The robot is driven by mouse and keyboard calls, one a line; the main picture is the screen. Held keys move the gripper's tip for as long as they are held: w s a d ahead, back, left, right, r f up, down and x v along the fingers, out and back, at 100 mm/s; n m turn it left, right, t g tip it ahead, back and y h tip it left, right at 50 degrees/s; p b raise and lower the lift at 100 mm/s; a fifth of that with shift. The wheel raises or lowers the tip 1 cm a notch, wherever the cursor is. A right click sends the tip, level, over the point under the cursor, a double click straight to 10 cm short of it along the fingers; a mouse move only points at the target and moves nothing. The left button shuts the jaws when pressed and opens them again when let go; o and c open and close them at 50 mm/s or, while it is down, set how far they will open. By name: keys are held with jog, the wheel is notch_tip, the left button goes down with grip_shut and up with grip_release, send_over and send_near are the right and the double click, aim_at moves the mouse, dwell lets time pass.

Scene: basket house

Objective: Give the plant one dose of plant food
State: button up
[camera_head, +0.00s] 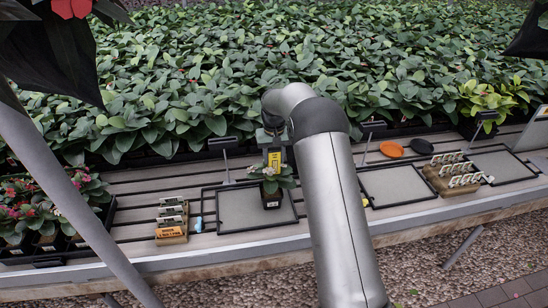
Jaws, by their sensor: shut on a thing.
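A small leafy plant (280,178) with a few pale flowers stands upright in a dark pot (271,201). The pot is on a grey, black-framed mat (238,208) left of my arm. My gripper (272,144) is above the plant, pointing down, and is shut on a yellow container (274,160). The container is just over the leaves; I cannot tell whether it touches them. My arm hides part of the gripper, and the fingertips are hard to make out. Any plant food coming out is too small to see.
A wooden rack with an orange label (171,233) and a small blue object (198,224) are left of the mat. To the right are another framed mat (397,184), an orange disc (391,149), a dark disc (421,146) and a second rack (450,184). Dense foliage fills the back.

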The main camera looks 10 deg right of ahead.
aim_at(274, 170)
jog(key=shift+f+b, duration=1.3)
jog(key=shift+f, duration=1.55)
jog(key=shift+f+b, duration=0.45)
jog(key=shift+f, duration=0.1)
jog(key=shift+r+p, duration=1.7)
jog(key=shift+r, duration=1.9)
jog(key=shift+f, duration=0.1)
